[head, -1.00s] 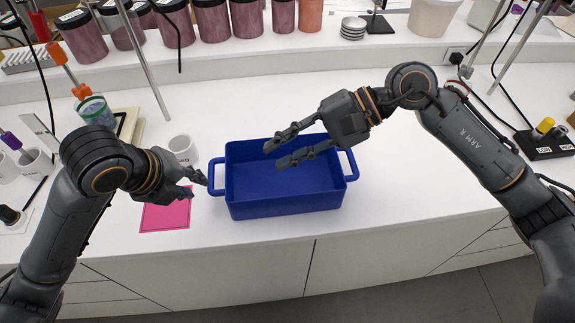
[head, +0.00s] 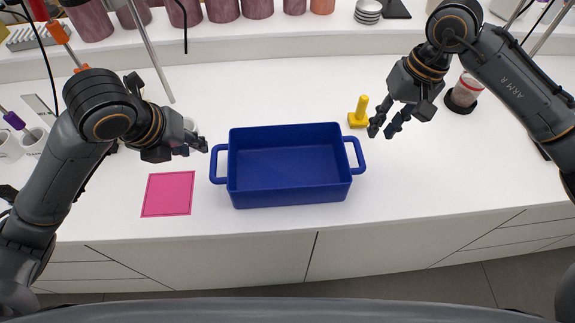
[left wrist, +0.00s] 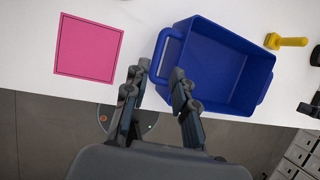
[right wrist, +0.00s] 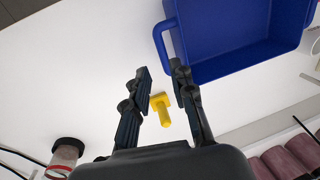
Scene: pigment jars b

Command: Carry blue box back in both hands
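The blue box (head: 290,194) is an open, empty tray with a loop handle at each end. It sits level on the white counter near the front edge. My left gripper (head: 203,148) is above and beside the box's left handle (head: 217,165), open and empty. In the left wrist view, the handle (left wrist: 160,54) shows beyond the fingertips. My right gripper (head: 381,132) is open and empty, to the right of the right handle (head: 356,152). In the right wrist view that handle (right wrist: 158,40) lies beyond the fingertips, apart from them.
A yellow knobbed tool (head: 360,112) stands just right of the box, close to my right gripper. A pink mat (head: 168,194) lies left of the box. A jar on a black base (head: 464,92) stands at right. Purple jars (head: 222,8) line the back shelf. Counter behind the box is clear.

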